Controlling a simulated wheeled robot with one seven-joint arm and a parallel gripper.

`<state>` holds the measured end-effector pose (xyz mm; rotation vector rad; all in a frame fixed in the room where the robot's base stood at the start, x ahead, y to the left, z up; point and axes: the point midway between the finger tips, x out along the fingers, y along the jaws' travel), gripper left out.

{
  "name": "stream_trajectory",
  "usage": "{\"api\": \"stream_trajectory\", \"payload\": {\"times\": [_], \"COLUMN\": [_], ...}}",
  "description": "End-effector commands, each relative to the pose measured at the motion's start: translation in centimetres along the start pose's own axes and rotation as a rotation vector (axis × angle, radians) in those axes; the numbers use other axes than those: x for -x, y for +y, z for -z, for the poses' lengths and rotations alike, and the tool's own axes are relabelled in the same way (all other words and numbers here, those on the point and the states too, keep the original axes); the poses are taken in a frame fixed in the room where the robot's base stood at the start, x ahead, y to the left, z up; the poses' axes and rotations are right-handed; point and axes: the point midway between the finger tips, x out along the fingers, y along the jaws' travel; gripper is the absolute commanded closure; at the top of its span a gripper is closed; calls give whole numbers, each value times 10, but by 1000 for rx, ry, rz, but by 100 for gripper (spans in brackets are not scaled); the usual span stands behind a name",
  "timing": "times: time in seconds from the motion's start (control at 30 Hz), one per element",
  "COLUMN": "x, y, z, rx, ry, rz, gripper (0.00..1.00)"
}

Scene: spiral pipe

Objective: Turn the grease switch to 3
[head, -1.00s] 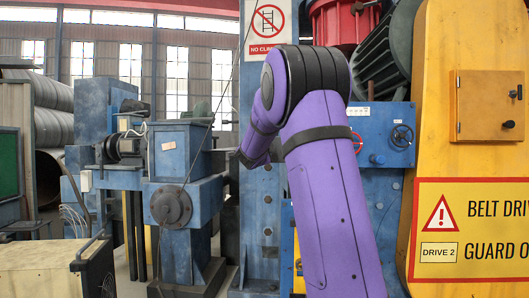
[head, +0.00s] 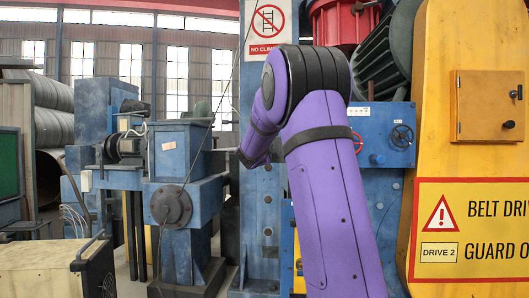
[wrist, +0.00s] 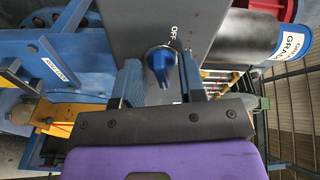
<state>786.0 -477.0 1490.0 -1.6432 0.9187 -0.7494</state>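The switch is a blue knob (wrist: 161,64) on a grey panel (wrist: 205,25) in the wrist view. The word OFF is printed by its upper side; no number 3 is legible. My gripper (wrist: 159,72) is open, with one finger on the left of the knob and one on the right. A gap shows between the knob and each finger, and I cannot tell whether the tips reach past its front. In the head view my purple arm hides the gripper and the switch.
Blue framework (wrist: 55,65) stands left. The head view shows a yellow belt guard (head: 425,75) at right and blue machinery (head: 180,150) at left.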

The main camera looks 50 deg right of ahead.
Motion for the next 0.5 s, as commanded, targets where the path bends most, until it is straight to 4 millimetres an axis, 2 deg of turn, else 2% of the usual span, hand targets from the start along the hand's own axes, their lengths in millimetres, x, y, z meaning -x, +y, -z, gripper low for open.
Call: {"api": "stream_trajectory", "payload": {"times": [0.17, 0.5], "x": [11, 72], "y": [-1, 0], "z": [0, 0], "rx": [-1, -2], "ry": [-1, -3], "rz": [0, 0], "gripper": [63, 63]}}
